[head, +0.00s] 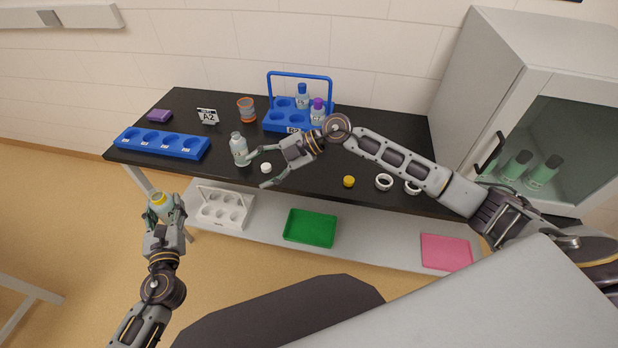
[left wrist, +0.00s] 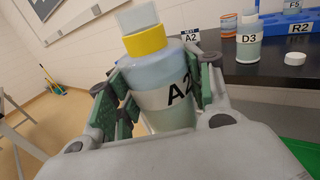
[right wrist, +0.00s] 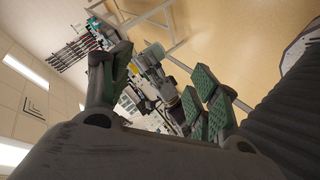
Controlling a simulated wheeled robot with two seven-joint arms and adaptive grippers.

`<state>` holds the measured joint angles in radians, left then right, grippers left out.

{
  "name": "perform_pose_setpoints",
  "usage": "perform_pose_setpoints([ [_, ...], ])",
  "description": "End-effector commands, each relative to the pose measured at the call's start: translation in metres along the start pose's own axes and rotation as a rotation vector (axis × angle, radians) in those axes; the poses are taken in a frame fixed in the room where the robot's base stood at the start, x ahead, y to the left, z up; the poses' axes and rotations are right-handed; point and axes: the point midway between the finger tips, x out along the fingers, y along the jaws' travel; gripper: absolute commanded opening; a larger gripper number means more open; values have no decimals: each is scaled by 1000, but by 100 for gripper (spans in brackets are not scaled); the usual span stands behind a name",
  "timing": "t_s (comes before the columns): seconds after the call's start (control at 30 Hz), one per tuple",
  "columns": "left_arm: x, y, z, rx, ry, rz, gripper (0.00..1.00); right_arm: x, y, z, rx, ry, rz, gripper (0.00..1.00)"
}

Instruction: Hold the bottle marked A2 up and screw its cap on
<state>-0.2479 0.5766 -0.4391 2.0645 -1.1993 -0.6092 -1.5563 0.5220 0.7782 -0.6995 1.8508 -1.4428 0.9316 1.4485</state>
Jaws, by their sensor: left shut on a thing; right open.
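The bottle marked A2 (left wrist: 165,95) is pale, with a yellow collar (left wrist: 146,41) and an uncapped, translucent neck. It also shows in the head view (head: 161,202). My left gripper (head: 165,212) is shut around its body and holds it up, slightly tilted, off the table's front left. A yellow cap (head: 349,181) lies on the black table's front edge, right of centre. My right gripper (head: 258,170) is open and empty, beside bottle D3 and a white cap; it also shows in the right wrist view (right wrist: 160,90). The yellow cap is not seen in that view.
Bottle D3 (head: 239,149) stands uncapped, with the white cap (head: 266,168) nearby. A blue rack (head: 283,125) holds bottles. A blue tray (head: 162,143), the A2 card (head: 208,116) and an orange-rimmed jar (head: 246,110) stand behind. White rings (head: 384,181) lie right of the yellow cap.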

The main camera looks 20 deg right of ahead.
Motion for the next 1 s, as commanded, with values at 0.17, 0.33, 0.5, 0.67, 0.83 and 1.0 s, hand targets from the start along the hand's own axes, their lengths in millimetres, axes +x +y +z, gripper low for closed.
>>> perform_pose_setpoints([
  [0.17,0,0,0,0,-2,0,20,-20,-17,29,15,-113,-140,61],
  [0.33,0,0,0,0,-2,0,20,-46,-32,58,47,-235,-262,61],
  [0.5,0,0,0,0,-2,0,20,-79,-44,87,95,-375,-371,61],
  [0.67,0,0,0,0,-2,0,20,-117,-53,112,151,-517,-461,61],
  [0.83,0,0,-1,0,-2,0,20,-163,-60,134,224,-677,-540,61],
  [1.0,0,0,-1,0,-2,0,20,-202,-64,149,291,-809,-592,61],
])
